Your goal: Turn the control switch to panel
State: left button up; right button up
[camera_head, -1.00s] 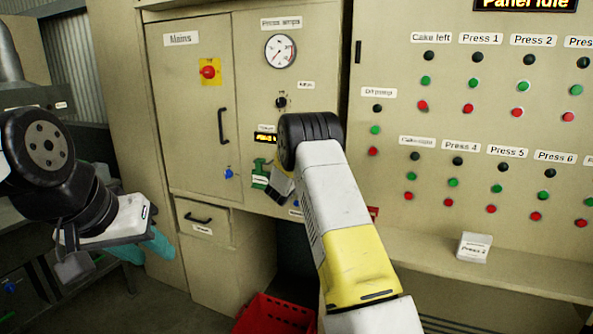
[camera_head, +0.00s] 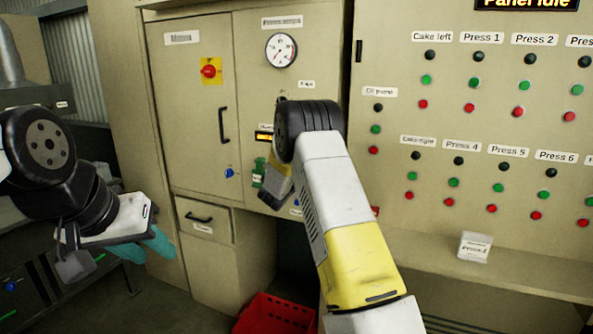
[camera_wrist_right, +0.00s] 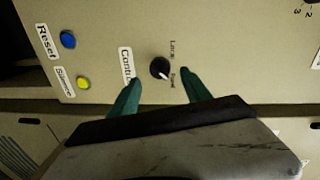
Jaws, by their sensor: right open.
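The control switch (camera_wrist_right: 160,69) is a small round black knob in the right wrist view. "Local" and "Panel" are printed beside it, and its white mark lies at its lower right, on the Panel side. My right gripper (camera_wrist_right: 161,77) is open, its teal fingers apart on either side below the knob; I cannot tell whether they touch it. In the head view, my right arm hides the switch. My left gripper (camera_head: 146,246) hangs at the left, away from the panels; its opening is unclear.
In the right wrist view, a blue reset button (camera_wrist_right: 68,39) and a yellow button (camera_wrist_right: 83,83) sit left of the switch. In the head view, a pressure gauge (camera_head: 281,51) and mains switch (camera_head: 209,71) are above. A red crate (camera_head: 277,314) stands below.

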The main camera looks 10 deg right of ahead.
jog(key=shift+v, duration=1.75)
